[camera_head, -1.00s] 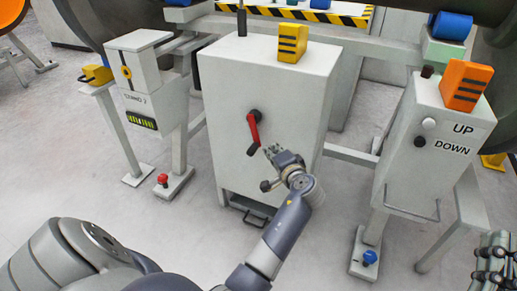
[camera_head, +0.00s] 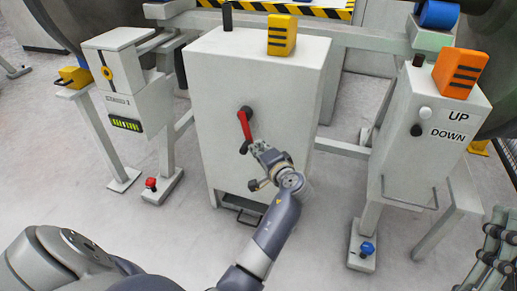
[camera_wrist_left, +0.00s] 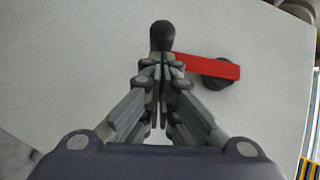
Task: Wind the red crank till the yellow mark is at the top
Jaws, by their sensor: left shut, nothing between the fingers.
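The red crank (camera_head: 244,124) is on the front of the grey cabinet (camera_head: 220,80). In the head view its arm hangs down from a black hub, with a black handle knob (camera_head: 243,149) at its lower end. My left gripper (camera_head: 257,147) is just right of the knob. In the left wrist view the closed, empty fingers (camera_wrist_left: 160,70) point at the knob (camera_wrist_left: 162,36), which is just beyond the tips; contact is unclear. The red arm (camera_wrist_left: 208,66) runs right to the hub. A yellow ring (camera_head: 106,73) is on the left box; I cannot tell whether it is the mark. My right gripper (camera_head: 493,248) shows partly at lower right.
A yellow striped block (camera_head: 281,35) sits on the cabinet. An orange block (camera_head: 460,74) tops the UP/DOWN box (camera_head: 425,150) at right. Floor pedals, red (camera_head: 151,184) and blue (camera_head: 366,249), stand beside the legs. Floor in front is open.

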